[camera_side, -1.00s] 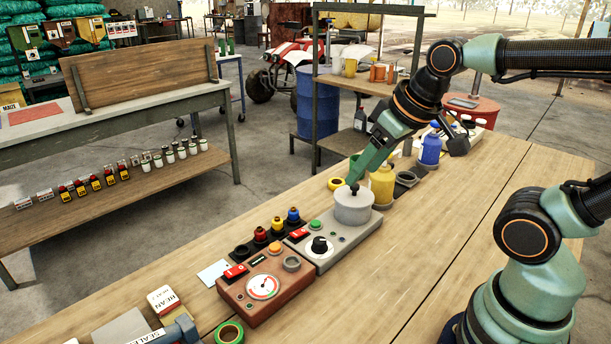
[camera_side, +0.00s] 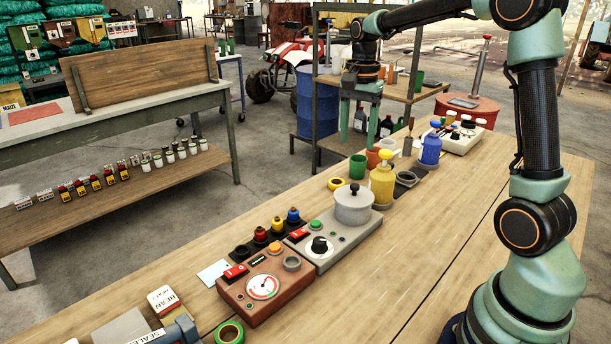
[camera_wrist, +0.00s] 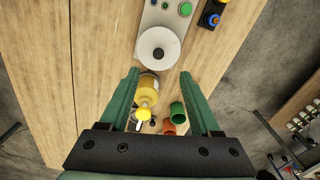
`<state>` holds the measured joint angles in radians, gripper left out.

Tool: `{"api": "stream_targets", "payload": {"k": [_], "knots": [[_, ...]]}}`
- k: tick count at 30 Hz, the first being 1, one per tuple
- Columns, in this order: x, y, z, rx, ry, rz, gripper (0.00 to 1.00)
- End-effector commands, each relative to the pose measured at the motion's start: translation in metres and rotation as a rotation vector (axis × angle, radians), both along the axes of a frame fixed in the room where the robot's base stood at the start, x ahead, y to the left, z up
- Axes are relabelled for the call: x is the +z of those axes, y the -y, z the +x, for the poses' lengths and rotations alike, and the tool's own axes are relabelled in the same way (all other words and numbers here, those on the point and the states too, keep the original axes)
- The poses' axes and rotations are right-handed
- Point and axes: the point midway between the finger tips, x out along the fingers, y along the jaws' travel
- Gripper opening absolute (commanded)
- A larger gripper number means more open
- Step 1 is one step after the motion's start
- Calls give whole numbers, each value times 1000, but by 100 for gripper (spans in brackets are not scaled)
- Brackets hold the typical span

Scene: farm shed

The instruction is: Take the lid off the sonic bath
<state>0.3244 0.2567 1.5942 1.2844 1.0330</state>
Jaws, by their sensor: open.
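The sonic bath is a grey box (camera_side: 332,247) with a dial and a round pot at its far end. Its pale lid (camera_side: 353,204) sits on the pot, with a black knob (camera_side: 354,188) on top. In the wrist view the lid (camera_wrist: 150,39) and its dark knob (camera_wrist: 158,52) lie beyond my fingertips, near the top. My gripper (camera_side: 358,136) is open and empty, raised above the far part of the bench and behind the lid, apart from it. Both fingers of my gripper (camera_wrist: 158,75) show spread in the wrist view.
A yellow bottle (camera_side: 382,181), a green cup (camera_side: 357,166) and a blue bottle (camera_side: 430,149) stand beyond the bath. A brown box with a gauge (camera_side: 265,286) touches its near side. The right part of the wooden bench is clear.

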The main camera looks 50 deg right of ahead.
Motion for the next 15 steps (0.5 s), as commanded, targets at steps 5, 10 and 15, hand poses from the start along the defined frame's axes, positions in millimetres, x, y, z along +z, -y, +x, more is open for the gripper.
{"api": "stream_targets", "payload": {"k": [5,10,15], "knots": [[-17,2,1,-22,-11,4,64],[-47,2,0,-19,-11,4,64],[-66,2,1,-18,-9,2,64]]}}
